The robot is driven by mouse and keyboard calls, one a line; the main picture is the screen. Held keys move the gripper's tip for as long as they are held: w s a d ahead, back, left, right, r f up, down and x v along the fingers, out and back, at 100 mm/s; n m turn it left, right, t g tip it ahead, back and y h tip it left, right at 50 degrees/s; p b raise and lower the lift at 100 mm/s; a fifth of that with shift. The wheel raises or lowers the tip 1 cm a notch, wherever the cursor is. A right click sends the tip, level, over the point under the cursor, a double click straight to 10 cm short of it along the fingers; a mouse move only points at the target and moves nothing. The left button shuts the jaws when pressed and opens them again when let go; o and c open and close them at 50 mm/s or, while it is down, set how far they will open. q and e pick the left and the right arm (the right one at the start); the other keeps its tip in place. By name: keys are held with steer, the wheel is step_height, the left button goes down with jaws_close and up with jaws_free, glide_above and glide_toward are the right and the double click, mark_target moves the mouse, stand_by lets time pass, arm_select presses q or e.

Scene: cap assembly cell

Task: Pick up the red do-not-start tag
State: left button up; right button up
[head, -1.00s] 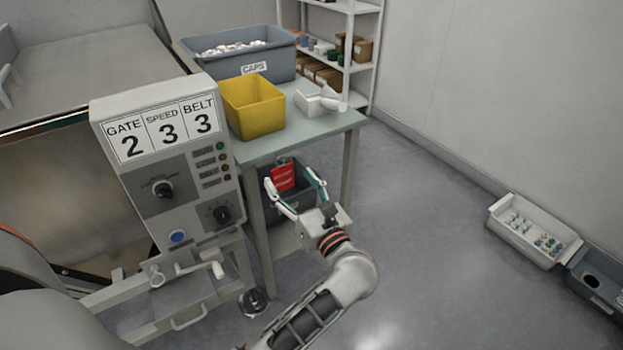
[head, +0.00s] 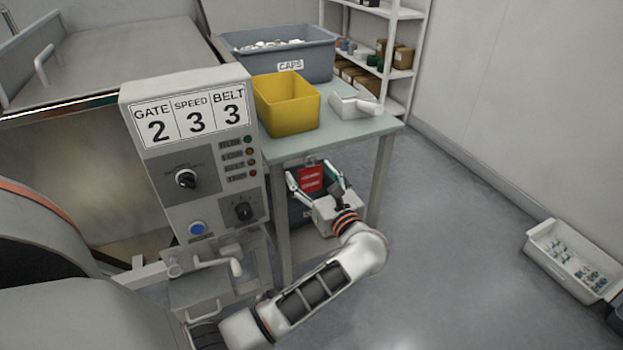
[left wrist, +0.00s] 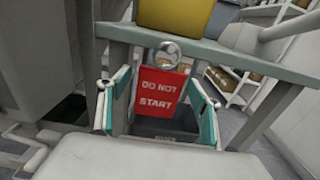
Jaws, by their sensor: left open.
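The red tag (head: 311,180) hangs upright at the front edge of the table (head: 340,138). It shows in the left wrist view (left wrist: 160,90), with white "DO NOT START" lettering, just below a round metal piece (left wrist: 170,50) on the table edge. My left gripper (head: 309,170) is open, its fingers reaching toward the tag. In the left wrist view the fingers (left wrist: 158,80) stand on either side of the tag, with a gap on each side. How far the tips are from it in depth is hard to tell. My right gripper is not in view.
A control panel (head: 190,150) stands close left of the table. A yellow bin (head: 287,105) and a grey CAPS bin (head: 283,60) are on the table. A dark bin (head: 300,214) sits under it. Floor to the right is clear up to a white tray (head: 570,262).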

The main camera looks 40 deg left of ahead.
arm_select(q)
steer(key=c, duration=1.1)
